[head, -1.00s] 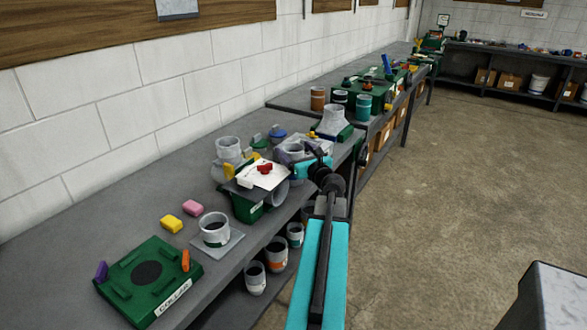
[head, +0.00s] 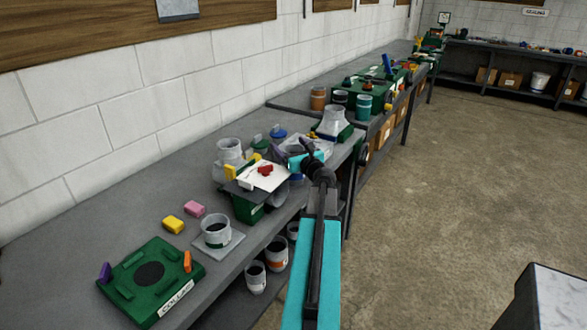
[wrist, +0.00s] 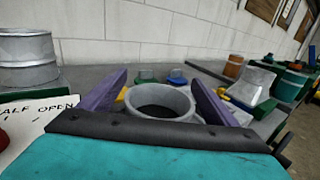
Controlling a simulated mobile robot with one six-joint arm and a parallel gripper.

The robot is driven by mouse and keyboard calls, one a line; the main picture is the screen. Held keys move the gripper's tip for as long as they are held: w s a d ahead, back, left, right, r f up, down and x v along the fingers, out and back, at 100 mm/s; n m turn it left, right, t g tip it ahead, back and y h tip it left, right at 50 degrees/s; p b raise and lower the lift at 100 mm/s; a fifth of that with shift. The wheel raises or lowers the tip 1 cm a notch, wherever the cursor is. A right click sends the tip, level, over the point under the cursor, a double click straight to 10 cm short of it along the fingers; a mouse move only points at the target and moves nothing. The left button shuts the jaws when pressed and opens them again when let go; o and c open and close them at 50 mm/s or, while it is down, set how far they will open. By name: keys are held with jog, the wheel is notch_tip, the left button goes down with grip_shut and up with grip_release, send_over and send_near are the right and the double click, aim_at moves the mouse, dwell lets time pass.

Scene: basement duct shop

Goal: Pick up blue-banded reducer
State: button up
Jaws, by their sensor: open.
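My gripper (wrist: 160,82) is open, its two purple fingers spread on either side of a round grey metal collar with an open top (wrist: 160,103). The collar stands between the fingers, and I cannot tell whether they touch it. A pale tapered duct piece (head: 333,122) stands farther along the bench on a dark base.
A white card (head: 258,177) with a red piece lies on a green box, close left of my gripper. Stacked grey duct pieces (wrist: 28,60) stand behind it. Blue (head: 278,133) and green lids lie near the wall. A green fixture (head: 150,275) is at the front.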

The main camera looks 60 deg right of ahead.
jog(key=shift+w+d, duration=0.1)
jog(key=shift+w, duration=0.1)
jog(key=shift+c, duration=0.5)
jog(key=c, duration=1.6)
jog(key=shift+r, duration=0.15)
jog(key=shift+r, duration=1.1)
jog(key=s+r+b, duration=0.1)
jog(key=s, duration=0.4)
jog(key=s+b, duration=0.1)
jog(key=s, duration=0.4)
jog(key=s+r+b, duration=0.1)
jog(key=s, duration=0.5)
jog(key=shift+r+b, duration=0.3)
jog(key=shift+b, duration=0.05)
jog(key=shift+a+f, duration=0.1)
jog(key=shift+a, duration=0.15)
